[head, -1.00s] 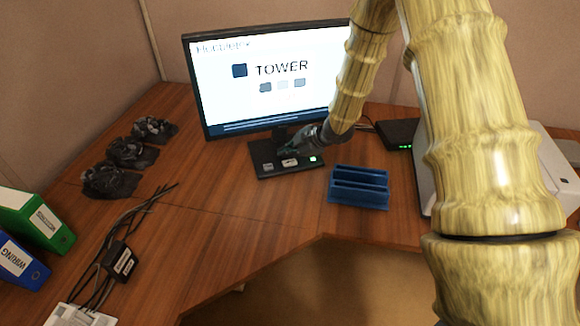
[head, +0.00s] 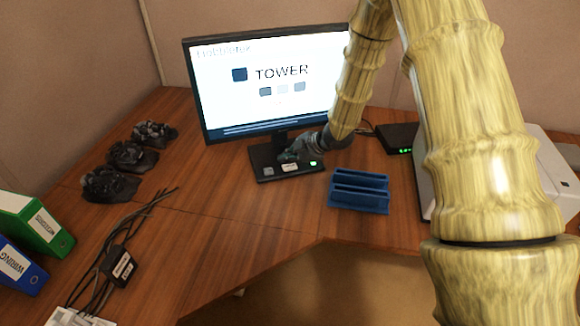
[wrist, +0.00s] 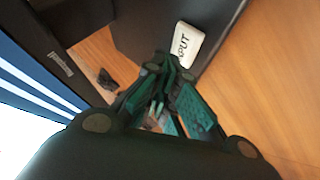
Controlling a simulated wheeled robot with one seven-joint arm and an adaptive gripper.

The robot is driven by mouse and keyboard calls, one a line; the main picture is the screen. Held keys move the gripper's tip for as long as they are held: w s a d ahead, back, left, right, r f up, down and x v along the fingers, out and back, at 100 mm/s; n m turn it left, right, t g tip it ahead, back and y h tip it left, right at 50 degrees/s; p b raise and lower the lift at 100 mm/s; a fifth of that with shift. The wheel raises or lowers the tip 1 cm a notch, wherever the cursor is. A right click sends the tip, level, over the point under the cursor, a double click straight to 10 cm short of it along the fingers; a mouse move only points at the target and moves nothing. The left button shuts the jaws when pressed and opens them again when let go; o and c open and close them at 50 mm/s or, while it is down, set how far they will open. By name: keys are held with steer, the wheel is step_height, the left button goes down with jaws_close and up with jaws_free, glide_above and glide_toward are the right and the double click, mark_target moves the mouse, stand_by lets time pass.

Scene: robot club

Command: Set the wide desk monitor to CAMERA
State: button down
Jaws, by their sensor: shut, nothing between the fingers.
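The wide desk monitor (head: 215,100) stands at the back of the desk. Its screen reads TOWER beside a dark square, with three small swatches and faint reddish marks below. Its dark base (head: 262,158) carries a small grey button (head: 268,171), a pale button (head: 290,167) and a lit green spot (head: 313,162). My gripper (head: 287,156) is shut and empty, low over the base just behind the pale button. In the wrist view its fingertips (wrist: 172,64) are close to a white button (wrist: 183,45) whose visible letters read PUT. Contact cannot be told.
A blue slotted holder (head: 359,190) stands right of the base, and a black box (head: 397,137) with green lights is behind it. Dark lumpy objects (head: 130,157) and cables (head: 130,225) lie left. Green (head: 37,222) and blue (head: 20,268) binders stand far left. The desk's middle is clear.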

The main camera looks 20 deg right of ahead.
mark_target(288, 168)
steer(key=shift+f, duration=0.15)
stand_by(0.4)
steer(key=shift+f, duration=0.3)
steer(key=shift+f, duration=0.5)
stand_by(1.0)
steer(key=shift+r, duration=0.1)
steer(key=shift+r+p, duration=0.6)
steer(key=shift+r, duration=0.25)
steer(key=shift+r, duration=0.1)
steer(key=shift+r+p, duration=2.2)
steer(key=shift+r, duration=0.25)
stand_by(1.4)
